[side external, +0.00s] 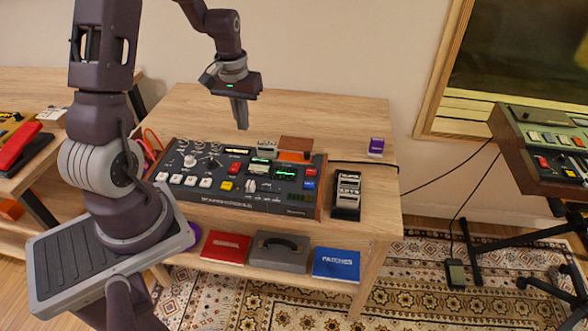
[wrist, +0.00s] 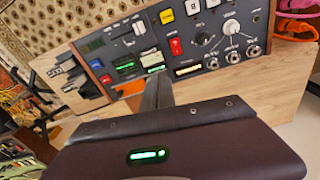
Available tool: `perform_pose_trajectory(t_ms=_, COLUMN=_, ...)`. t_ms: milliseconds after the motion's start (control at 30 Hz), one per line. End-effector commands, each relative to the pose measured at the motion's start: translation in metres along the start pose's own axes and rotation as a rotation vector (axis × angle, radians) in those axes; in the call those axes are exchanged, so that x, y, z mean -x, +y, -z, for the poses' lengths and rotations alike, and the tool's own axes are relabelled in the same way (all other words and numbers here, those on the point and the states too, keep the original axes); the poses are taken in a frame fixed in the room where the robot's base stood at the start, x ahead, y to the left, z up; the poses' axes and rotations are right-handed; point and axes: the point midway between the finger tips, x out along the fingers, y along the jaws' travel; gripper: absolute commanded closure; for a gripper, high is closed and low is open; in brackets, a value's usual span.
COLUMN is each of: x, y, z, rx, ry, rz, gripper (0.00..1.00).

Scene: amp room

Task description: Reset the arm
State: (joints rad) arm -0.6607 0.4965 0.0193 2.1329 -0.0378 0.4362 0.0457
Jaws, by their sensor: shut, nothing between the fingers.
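My gripper (side external: 241,121) is shut and empty. In the side external view it points down above the back part of the wooden table, behind the grey control panel, and touches nothing. In the wrist view the shut fingers (wrist: 158,92) point toward the panel's edge. My arm comes in from the left foreground and is bent over the table. The control panel (side external: 215,194) has white buttons, knobs, sliders and green-lit displays. It also shows in the wrist view (wrist: 205,28).
A black pedal (side external: 347,196) stands right of the panel, and a small purple box (side external: 376,147) sits at the back right. The tabletop (side external: 330,112) is clear behind the panel. A shelf below holds a red book (side external: 226,247), a grey case (side external: 279,264) and a blue book (side external: 336,264).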

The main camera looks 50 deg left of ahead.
Motion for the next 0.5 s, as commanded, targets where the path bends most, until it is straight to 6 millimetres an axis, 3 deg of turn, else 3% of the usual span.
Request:
perform_pose_trajectory(t_ms=33, x=0.039, y=0.025, z=-0.01, rx=-0.072, ry=0.053, rz=-0.01, gripper=1.0)
perform_pose_trajectory(t_ms=100, x=0.086, y=0.055, z=-0.036, rx=-0.171, ry=0.112, rz=-0.027, gripper=1.0)
perform_pose_trajectory(t_ms=233, x=0.158, y=0.091, z=-0.109, rx=-0.355, ry=0.222, rz=-0.072, gripper=1.0)
perform_pose_trajectory(t_ms=300, x=0.183, y=0.098, z=-0.151, rx=-0.447, ry=0.277, rz=-0.101, gripper=1.0)
perform_pose_trajectory(t_ms=400, x=0.202, y=0.095, z=-0.201, rx=-0.551, ry=0.34, rz=-0.141, gripper=1.0)
perform_pose_trajectory(t_ms=500, x=0.208, y=0.088, z=-0.231, rx=-0.615, ry=0.378, rz=-0.168, gripper=1.0)
